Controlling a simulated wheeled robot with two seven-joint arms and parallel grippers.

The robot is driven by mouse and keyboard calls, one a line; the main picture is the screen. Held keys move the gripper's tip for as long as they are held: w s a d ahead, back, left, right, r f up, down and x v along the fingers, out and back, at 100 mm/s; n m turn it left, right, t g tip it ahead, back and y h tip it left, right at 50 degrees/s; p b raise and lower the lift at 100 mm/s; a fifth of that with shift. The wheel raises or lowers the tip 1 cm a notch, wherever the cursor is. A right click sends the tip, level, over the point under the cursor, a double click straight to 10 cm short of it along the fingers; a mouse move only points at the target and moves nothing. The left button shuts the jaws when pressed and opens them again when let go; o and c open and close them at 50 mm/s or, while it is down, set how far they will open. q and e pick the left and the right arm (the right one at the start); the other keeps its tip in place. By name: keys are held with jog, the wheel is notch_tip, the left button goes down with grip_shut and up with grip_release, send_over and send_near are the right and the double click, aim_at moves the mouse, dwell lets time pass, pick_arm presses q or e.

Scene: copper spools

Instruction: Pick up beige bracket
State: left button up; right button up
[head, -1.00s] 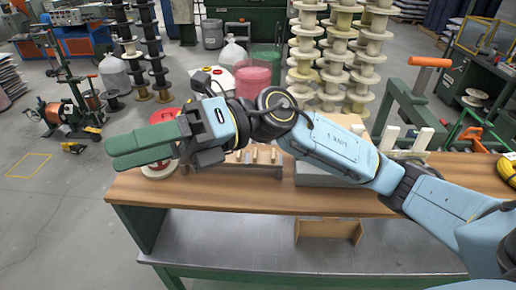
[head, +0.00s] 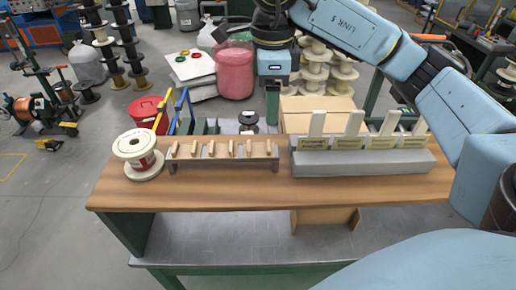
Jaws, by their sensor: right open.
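Several beige upright pieces that look like brackets (head: 353,125) stand in a row along a grey block (head: 362,163) at the right of the workbench, with small labelled plates at their feet. My right gripper (head: 272,105) points down with its green fingers seen nearly edge-on. It appears behind and left of the row, apart from it, with nothing seen in its jaws, which are open. My left gripper is not in view.
A wooden bench (head: 230,193) carries a grey rack (head: 222,165) with several small wooden pegs and a white spool (head: 138,155) at its left end. A cardboard box (head: 318,103) stands behind the grey block. A tan board (head: 322,217) is below the tabletop. The front strip of the bench is clear.

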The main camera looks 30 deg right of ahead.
send_over(270, 145)
jog(key=f, duration=0.4)
jog(key=shift+w+d+f, duration=0.1)
jog(key=shift+w+f, duration=0.2)
jog(key=shift+w, duration=0.1)
jog(key=f, duration=0.2)
jog(key=s+f+p, duration=0.1)
jog(key=f, duration=0.1)
jog(key=shift+f, duration=0.35)
jog(key=shift+w+f, duration=0.1)
jog(key=shift+f, duration=0.25)
jog(key=shift+c, duration=0.4)
jog(key=c, duration=1)
